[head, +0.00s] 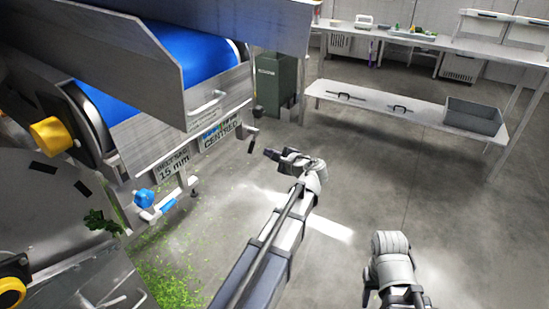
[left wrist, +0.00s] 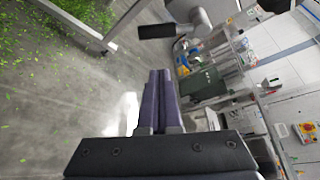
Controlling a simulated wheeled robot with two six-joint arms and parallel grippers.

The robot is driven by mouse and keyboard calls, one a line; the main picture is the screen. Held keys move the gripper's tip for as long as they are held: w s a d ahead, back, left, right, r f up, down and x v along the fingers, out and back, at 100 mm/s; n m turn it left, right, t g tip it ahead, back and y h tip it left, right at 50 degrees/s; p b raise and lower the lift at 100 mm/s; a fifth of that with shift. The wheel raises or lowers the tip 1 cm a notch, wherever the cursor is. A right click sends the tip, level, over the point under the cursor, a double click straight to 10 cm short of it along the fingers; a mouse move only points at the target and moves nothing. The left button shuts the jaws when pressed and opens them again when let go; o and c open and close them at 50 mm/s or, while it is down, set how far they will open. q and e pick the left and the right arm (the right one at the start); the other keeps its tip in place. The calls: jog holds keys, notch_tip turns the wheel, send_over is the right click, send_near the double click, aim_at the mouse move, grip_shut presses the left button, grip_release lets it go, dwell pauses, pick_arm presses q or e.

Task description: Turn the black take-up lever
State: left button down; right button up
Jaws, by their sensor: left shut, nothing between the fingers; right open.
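The black take-up lever (head: 251,145) hangs from a pale bracket at the right end of the blue-belt conveyor. Its black grip also shows at the top of the left wrist view (left wrist: 157,31), on a grey arm. My left gripper (head: 268,154) is shut and empty, just right of the grip and slightly lower in the head view. In the left wrist view its shut fingers (left wrist: 160,75) point toward the area below the grip, with a visible gap. My right gripper (head: 368,287) is low at the right, away from the conveyor; its fingers are hardly visible.
Signs reading 15 mm (head: 174,166) and CENTRED (head: 221,136) hang below the blue belt (head: 180,65). A blue knob (head: 144,198) sits lower left. A green bin (head: 277,82) stands behind the lever. A steel table (head: 420,110) stands at the back; the floor between is clear.

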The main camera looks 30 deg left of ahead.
pick_arm(q)
jog(key=b+x, duration=0.1)
jog(key=x, duration=0.5)
jog(key=s+r+p, duration=0.1)
jog(key=s+d+r+p, duration=0.1)
jog(key=s, duration=0.1)
jog(key=shift+s+r, duration=0.15)
jog(key=shift+s, duration=0.1)
